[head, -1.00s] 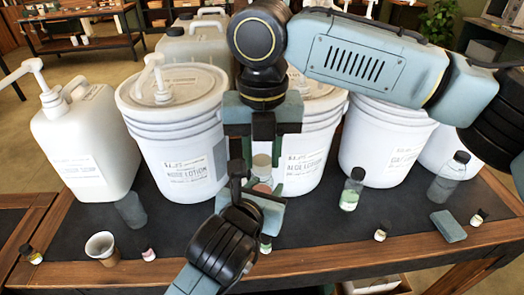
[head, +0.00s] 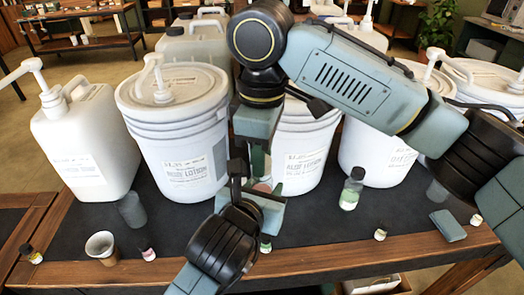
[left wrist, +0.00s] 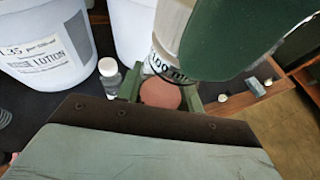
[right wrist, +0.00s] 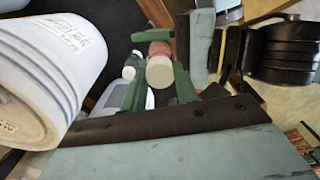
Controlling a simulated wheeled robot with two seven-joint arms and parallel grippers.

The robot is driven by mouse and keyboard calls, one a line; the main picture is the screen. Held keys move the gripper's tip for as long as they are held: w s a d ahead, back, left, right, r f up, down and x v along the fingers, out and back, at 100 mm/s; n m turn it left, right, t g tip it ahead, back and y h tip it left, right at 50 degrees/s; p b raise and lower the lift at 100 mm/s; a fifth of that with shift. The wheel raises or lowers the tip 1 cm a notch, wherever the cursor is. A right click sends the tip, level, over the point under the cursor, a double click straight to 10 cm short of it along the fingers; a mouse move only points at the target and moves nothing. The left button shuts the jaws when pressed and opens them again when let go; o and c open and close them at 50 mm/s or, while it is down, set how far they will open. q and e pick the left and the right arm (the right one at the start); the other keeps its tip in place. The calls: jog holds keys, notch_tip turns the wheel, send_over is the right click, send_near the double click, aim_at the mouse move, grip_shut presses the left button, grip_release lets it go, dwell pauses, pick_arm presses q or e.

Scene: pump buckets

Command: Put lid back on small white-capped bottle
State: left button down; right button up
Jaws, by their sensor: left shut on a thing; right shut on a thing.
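My left gripper (head: 262,194) is shut on a small bottle with a pinkish-brown top (left wrist: 160,92), which sits between its green fingers in the left wrist view. The bottle is mostly hidden in the head view. My right gripper (head: 258,162) is directly above the left one. In the right wrist view it is shut on a round white lid (right wrist: 160,73), with the pinkish bottle (right wrist: 160,48) just beyond. I cannot tell whether lid and bottle touch. The lid is hidden in the head view.
White pump buckets (head: 180,140) and a jug (head: 85,145) stand close behind the grippers. A green-liquid bottle (head: 352,190) stands to the right. A cup (head: 101,246), a dark tumbler (head: 131,210) and a grey-green block (head: 447,225) are on the table.

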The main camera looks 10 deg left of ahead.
jog(key=m, duration=1.2)
jog(key=o, duration=1.2)
jog(key=shift+c, duration=0.2)
notch_tip(320, 180, up, 12)
